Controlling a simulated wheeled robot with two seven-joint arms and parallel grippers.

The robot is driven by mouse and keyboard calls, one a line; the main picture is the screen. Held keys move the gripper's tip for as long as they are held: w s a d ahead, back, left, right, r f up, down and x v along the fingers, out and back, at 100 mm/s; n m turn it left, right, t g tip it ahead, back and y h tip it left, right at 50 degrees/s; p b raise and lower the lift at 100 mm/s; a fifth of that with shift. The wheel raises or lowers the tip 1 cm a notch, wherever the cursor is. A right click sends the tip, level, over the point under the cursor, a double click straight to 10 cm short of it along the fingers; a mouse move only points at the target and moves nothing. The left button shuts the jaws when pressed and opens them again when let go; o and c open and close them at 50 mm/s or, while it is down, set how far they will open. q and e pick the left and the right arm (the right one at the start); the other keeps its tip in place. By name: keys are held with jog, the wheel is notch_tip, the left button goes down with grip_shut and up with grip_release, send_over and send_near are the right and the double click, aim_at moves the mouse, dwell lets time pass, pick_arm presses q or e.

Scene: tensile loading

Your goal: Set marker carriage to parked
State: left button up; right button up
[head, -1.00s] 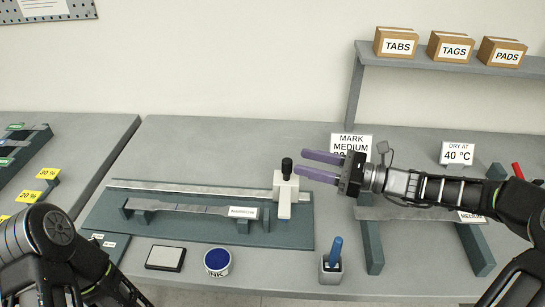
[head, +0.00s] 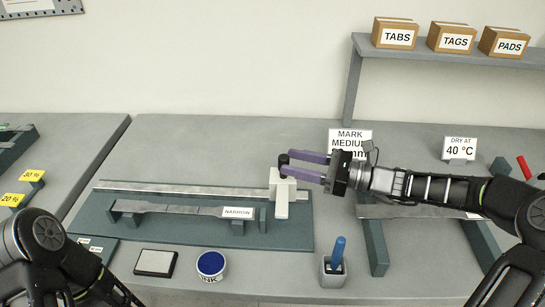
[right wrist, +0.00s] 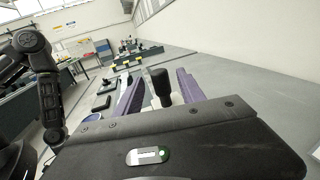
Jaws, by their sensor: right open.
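The marker carriage (head: 282,200) is a white block at the right end of the metal rail (head: 190,189) on the dark green fixture plate (head: 180,233). Its black knob (head: 283,159) stands up on top. My right gripper (head: 283,164) is open, its purple fingers reaching in from the right, level with the knob. In the right wrist view the knob (right wrist: 158,85) stands between the two spread fingers, and I see no clear grip on it. A flat specimen labelled NARROW (head: 170,207) lies on supports before the rail. My left gripper is out of view.
An ink pot (head: 211,265), a dark-framed pad (head: 155,262) and a blue-handled tool in a holder (head: 337,265) stand along the front. A MARK MEDIUM sign (head: 350,139) stands behind my right gripper. A drying rack (head: 375,248) is at right.

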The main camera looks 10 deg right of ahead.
aim_at(272, 174)
jog(key=x, duration=0.6)
jog(key=shift+c, duration=0.3)
grip_shut()
dwell(1.0)
